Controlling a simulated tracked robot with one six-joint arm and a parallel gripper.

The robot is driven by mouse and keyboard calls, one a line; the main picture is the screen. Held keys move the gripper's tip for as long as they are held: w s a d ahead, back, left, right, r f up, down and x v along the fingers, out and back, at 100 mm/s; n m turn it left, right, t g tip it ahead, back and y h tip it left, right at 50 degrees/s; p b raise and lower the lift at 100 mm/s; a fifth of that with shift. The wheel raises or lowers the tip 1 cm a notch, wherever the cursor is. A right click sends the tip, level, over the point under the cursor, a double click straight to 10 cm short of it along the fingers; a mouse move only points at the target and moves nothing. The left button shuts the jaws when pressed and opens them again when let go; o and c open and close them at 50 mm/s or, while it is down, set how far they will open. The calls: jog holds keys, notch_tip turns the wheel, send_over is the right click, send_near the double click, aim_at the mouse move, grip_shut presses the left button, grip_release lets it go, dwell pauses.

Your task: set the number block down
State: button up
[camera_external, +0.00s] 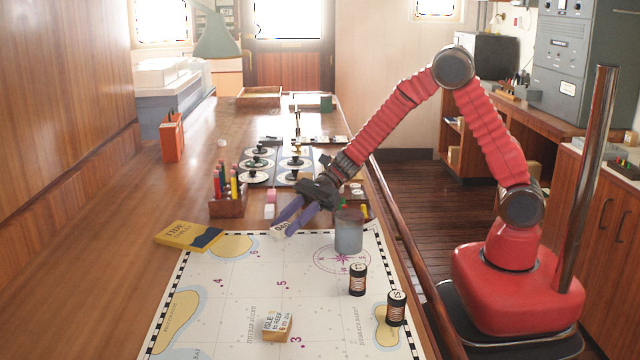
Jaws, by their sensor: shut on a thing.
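My gripper (284,227) reaches down and left over the far edge of the chart, its bluish-purple fingers shut on a small pale block (277,234) at their tips. I take it for the number block; its number cannot be read here and the fingers hide much of it. Whether it touches the surface or hangs just above it cannot be told. The white sea chart (235,300) lies below, with printed numbers, islands and a compass rose. A wooden block with a lettered card (277,325) sits on the chart near the front.
A grey cup (349,235) stands right of my gripper. Two dark spools (358,280) (396,308) stand at the chart's right. The chart's middle is clear.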

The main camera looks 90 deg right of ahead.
jog(key=o, duration=1)
jog(key=shift+f, duration=0.15)
jog(key=shift+s+d+r, duration=0.2)
jog(key=shift+r, duration=0.05)
jog(key=v, duration=1.1)
jog(key=shift+s+d, duration=0.2)
jog(key=shift+a+r, duration=0.1)
